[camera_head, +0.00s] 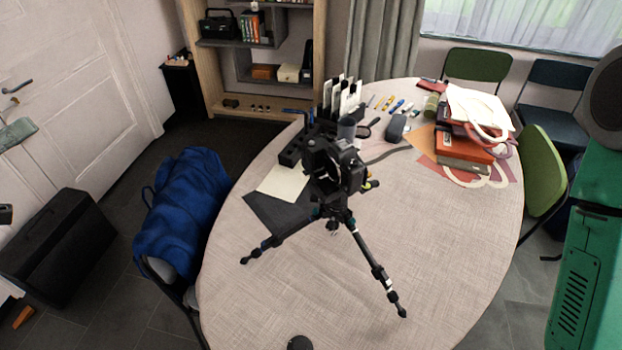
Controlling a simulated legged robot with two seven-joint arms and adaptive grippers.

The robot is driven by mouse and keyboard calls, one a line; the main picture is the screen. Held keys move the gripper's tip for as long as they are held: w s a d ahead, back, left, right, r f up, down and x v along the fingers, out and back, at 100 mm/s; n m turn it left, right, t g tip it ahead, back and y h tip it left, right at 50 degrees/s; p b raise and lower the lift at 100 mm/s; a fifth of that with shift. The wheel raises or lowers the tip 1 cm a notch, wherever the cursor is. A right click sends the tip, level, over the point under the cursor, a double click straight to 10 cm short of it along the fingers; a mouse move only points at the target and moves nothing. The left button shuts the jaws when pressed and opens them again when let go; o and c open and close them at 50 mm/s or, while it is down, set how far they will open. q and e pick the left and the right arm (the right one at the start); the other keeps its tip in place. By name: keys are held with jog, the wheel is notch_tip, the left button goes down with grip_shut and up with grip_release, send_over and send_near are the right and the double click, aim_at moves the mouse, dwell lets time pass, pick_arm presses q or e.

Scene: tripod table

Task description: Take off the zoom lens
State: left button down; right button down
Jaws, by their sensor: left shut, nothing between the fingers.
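A black camera (335,165) sits on a black tripod (372,262) that stands with spread legs on the oval table. The lens is a dark part of the camera's body in this view. I cannot make out where the zoom lens meets the mount. My left gripper (5,214) barely shows as a small dark tip at the left edge. It is shut and empty, far from the camera and not touching it. My right gripper is not in view.
The oval table (450,270) is bare at its front right. Books and papers (465,145) lie at the back right. A blue jacket (185,205) covers a chair at the left. A small dark round thing (300,343) shows at the bottom edge.

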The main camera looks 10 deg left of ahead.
pick_arm(q)
jog(key=w+d+f+b, duration=0.3)
jog(key=w+f, duration=0.3)
jog(key=w, duration=0.3)
jog(key=w+d+f+n+g+y+b, duration=0.1)
jog(key=w+d+f+b, duration=0.2)
jog(key=w+f, duration=0.4)
jog(key=w+d+f+g+y+b, duration=0.1)
jog(key=w+d+f+b, duration=0.3)
jog(key=w, duration=0.8)
jog(key=shift+d+f, duration=0.85)
jog(key=shift+f, duration=0.3)
dwell(2.2)
jog(key=shift+w, duration=0.1)
